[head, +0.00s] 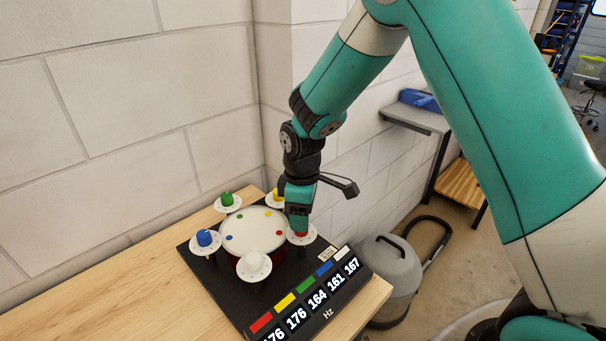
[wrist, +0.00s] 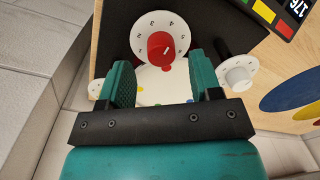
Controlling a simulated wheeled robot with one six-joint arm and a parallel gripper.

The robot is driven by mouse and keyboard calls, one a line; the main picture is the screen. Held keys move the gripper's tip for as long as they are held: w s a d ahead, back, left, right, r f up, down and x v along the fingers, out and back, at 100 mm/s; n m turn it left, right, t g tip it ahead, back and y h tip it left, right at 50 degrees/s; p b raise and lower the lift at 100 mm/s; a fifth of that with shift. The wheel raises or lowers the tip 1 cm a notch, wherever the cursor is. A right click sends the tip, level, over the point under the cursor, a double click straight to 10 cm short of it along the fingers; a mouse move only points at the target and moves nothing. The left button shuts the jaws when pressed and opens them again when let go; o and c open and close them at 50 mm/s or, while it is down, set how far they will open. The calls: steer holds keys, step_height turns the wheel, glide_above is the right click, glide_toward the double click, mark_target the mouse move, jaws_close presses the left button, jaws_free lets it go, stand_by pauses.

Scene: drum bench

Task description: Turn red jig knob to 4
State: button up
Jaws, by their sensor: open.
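The red knob (wrist: 160,46) sits on a round white dial plate (wrist: 142,30) with small marks around its rim. A short white line shows on the knob's top; I cannot read the numbers. In the head view only a little of the red knob (head: 300,234) shows under my gripper (head: 298,222), at the right side of the drum. In the wrist view my gripper (wrist: 160,62) is open, its two green fingers to the left and right of the knob with gaps on both sides.
Blue (head: 204,238), green (head: 227,199), yellow (head: 277,194) and white (head: 254,262) knobs surround the white drum head (head: 252,232). A display panel (head: 305,298) in front shows Hz values under coloured squares. Block walls stand behind; bare table (head: 130,290) lies left.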

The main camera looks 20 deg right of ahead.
step_height(320, 180, up, 14)
steer(key=b, duration=0.1)
steer(key=shift+w+d+r+b, duration=0.2)
steer(key=shift+w+b, duration=0.1)
steer(key=shift+b, duration=0.1)
